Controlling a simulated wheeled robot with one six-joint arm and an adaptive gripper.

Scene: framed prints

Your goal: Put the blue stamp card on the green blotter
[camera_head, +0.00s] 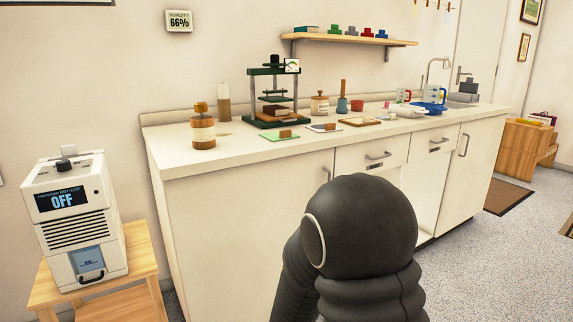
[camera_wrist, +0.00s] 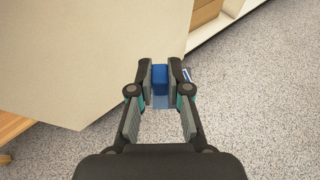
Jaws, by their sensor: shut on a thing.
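In the wrist view, my gripper (camera_wrist: 160,70) is shut on a blue block (camera_wrist: 160,79), seemingly part of the blue stamp card. A paler blue flat part shows below and beside it between the fingers. It is held in the air over the speckled floor, beside a cabinet's pale face. In the head view my dark arm fills the lower middle, and the gripper and card are hidden. A flat green pad (camera_head: 268,137), which looks like the green blotter, lies near the counter's front left edge with a small brown block on it.
A white machine (camera_head: 72,215) reading OFF stands on a wooden stool at left.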

